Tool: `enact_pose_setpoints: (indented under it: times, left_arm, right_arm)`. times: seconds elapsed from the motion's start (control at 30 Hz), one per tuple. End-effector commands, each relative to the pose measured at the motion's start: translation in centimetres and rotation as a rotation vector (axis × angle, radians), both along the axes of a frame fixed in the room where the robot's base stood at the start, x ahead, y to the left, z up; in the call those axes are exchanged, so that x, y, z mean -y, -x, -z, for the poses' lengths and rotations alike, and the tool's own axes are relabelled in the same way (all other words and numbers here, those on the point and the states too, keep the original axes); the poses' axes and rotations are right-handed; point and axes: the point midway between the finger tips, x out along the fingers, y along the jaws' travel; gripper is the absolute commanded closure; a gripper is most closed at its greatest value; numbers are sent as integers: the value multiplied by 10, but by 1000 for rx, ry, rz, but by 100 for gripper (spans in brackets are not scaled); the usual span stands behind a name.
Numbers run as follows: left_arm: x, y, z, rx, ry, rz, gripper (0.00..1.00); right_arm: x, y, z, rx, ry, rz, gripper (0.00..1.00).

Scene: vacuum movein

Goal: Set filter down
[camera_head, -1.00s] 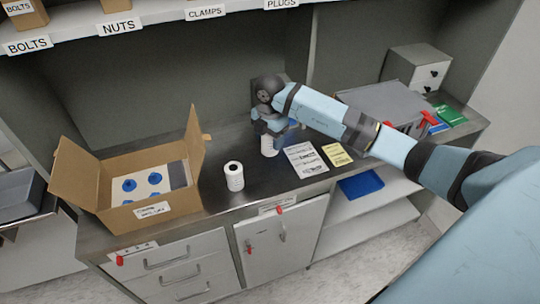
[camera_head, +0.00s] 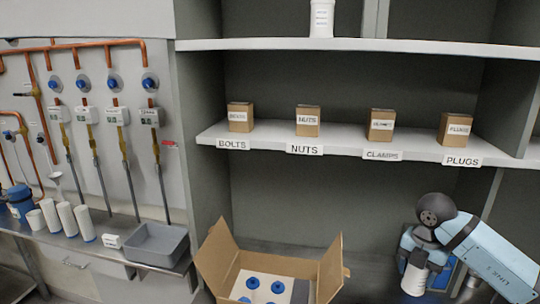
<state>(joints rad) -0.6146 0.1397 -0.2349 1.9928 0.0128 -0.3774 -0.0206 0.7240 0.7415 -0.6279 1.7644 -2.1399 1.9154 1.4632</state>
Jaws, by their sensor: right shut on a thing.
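My right gripper (camera_head: 424,262) is at the lower right, reaching down over the counter area. It is shut on a white cylindrical filter (camera_head: 414,281), held roughly upright below the hand. The fingertips are partly hidden by the wrist and the filter. The filter's lower end is near the bottom of the picture, and I cannot tell whether it touches the counter. My left gripper is not in view.
An open cardboard box (camera_head: 220,262) with blue-capped items stands left of the gripper. Above is a shelf (camera_head: 350,145) with small labelled boxes. A white container (camera_head: 321,18) stands on the top shelf. Several white cylinders (camera_head: 67,219) and a grey tub (camera_head: 157,245) are on the left bench.

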Motion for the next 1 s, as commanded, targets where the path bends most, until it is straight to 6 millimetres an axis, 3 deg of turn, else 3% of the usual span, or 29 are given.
enact_pose_setpoints:
  times: [1.0]
  left_arm:
    - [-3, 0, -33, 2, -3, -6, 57]
  right_arm:
    - [-77, 60, 2, -24, 45, -2613, 71]
